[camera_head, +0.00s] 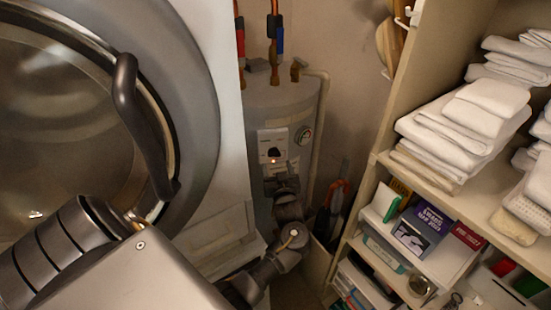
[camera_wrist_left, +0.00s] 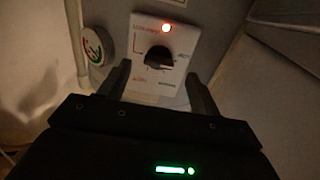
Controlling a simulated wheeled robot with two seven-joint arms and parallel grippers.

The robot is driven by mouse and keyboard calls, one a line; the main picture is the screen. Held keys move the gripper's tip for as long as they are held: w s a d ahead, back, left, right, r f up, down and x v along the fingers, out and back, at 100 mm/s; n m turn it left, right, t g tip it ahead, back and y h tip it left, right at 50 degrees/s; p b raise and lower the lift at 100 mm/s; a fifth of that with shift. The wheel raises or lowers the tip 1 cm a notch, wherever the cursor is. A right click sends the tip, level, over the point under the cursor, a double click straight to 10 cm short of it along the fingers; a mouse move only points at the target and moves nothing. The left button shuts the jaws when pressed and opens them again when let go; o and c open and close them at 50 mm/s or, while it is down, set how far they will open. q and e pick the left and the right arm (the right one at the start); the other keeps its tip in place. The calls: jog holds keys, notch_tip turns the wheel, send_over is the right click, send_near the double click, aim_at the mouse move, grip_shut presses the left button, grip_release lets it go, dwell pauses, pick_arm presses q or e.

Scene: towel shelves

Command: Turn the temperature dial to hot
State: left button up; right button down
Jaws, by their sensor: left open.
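The temperature dial (camera_wrist_left: 158,59) is a dark round knob on a white panel (camera_head: 272,142) on the front of a grey water heater (camera_head: 283,103). In the left wrist view a red light glows on the panel above the dial. My left gripper (camera_head: 279,181) is just below the panel in the head view. In the left wrist view my left gripper (camera_wrist_left: 157,80) is open, its two dark fingers apart and pointing at the panel, with the dial in line with the gap. I cannot tell whether they touch it. My right gripper is not in view.
A large washer-like machine with a round glass door (camera_head: 70,110) and dark handle (camera_head: 140,125) stands at the left. A shelf unit (camera_head: 385,155) with folded white towels (camera_head: 470,125) and boxes stands at the right. A round gauge (camera_wrist_left: 96,45) sits beside the panel.

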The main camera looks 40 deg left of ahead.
aim_at(274, 154)
pick_arm(q)
jog(key=shift+p+x, duration=0.4)
jog(key=shift+x, duration=1.45)
jog(key=c, duration=1)
